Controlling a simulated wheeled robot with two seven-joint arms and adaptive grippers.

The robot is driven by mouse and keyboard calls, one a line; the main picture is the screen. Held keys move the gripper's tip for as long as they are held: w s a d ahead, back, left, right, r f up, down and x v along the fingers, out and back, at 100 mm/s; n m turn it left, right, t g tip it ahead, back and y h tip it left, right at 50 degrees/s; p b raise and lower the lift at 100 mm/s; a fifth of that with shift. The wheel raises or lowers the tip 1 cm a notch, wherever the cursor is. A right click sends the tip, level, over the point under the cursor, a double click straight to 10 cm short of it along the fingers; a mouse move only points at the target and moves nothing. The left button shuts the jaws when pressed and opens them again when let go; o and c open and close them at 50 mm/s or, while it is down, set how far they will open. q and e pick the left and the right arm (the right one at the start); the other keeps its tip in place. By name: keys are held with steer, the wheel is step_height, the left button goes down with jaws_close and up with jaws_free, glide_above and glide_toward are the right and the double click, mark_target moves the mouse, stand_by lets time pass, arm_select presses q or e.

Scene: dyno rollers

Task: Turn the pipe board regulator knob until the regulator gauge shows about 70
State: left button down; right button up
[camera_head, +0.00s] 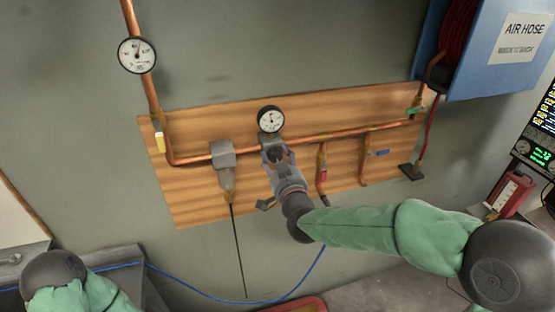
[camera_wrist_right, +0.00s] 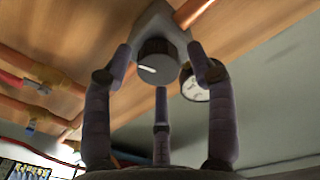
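The wooden pipe board (camera_head: 190,185) is on the wall. Its regulator (camera_head: 268,141) carries a round white gauge (camera_head: 270,120); the needle shows, but the numbers are too small to read. My right gripper (camera_head: 277,158) reaches up to the regulator from below and hides most of the knob in the head view. In the right wrist view, the dark knob (camera_wrist_right: 157,61) with a white mark is between the spread fingers of my right gripper (camera_wrist_right: 160,75). Gaps show between the side fingers and the knob. The gauge (camera_wrist_right: 195,88) is partly behind a finger. My left gripper is out of view.
A filter unit (camera_head: 225,165) is left of the regulator. Copper pipe (camera_head: 190,160) crosses the board, with a yellow valve handle (camera_head: 160,142), a red one (camera_head: 323,175) and a blue one (camera_head: 378,153). Another gauge (camera_head: 137,55) is upper left. A blue hose reel box (camera_head: 490,75) is upper right.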

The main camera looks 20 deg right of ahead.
steer(key=c, duration=0.7)
steer(key=shift+r+n+b, duration=0.1)
steer(key=shift+n+b, duration=0.2)
steer(key=shift+b, duration=0.1)
steer(key=shift+c, duration=0.2)
steer(key=o, duration=1.1)
steer(key=shift+r, duration=0.1)
steer(key=shift+o, duration=0.2)
steer(key=s, duration=1.2)
